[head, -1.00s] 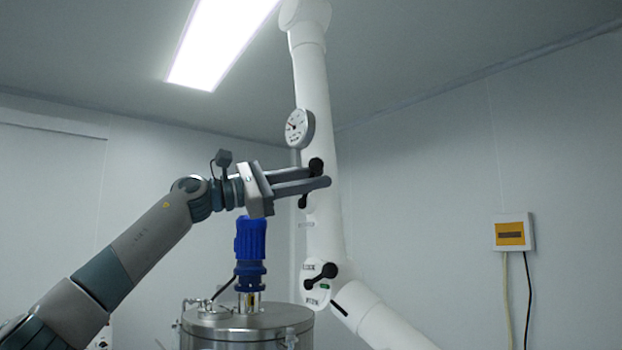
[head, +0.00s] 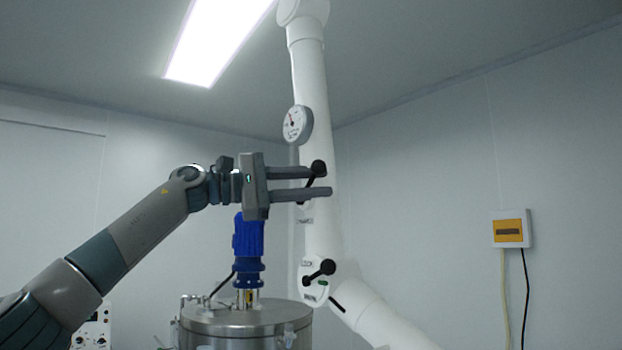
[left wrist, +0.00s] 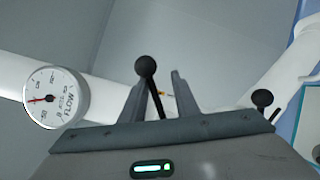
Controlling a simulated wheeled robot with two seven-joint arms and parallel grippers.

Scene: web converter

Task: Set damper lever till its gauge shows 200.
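A black ball-ended lever (head: 318,167) sits on the upright white duct below a round white gauge (head: 297,124). In the left wrist view the gauge (left wrist: 56,97) reads "FLOW" and has a red needle pointing left; its numbers are too small to read surely. My left gripper (head: 318,182) reaches the duct from the left, its two fingers apart, one above the other. In the left wrist view the lever (left wrist: 146,67) stands between the fingers, nearer the left one; whether it touches is unclear. The head view partly hides the lever's arm behind the fingers. My right gripper is out of view.
A second black lever (head: 320,268) is on a plate at the duct's lower joint; a similar black knob shows in the left wrist view (left wrist: 262,98). A blue motor (head: 248,240) on a steel vessel (head: 245,320) stands below my left gripper. Right of the duct is open.

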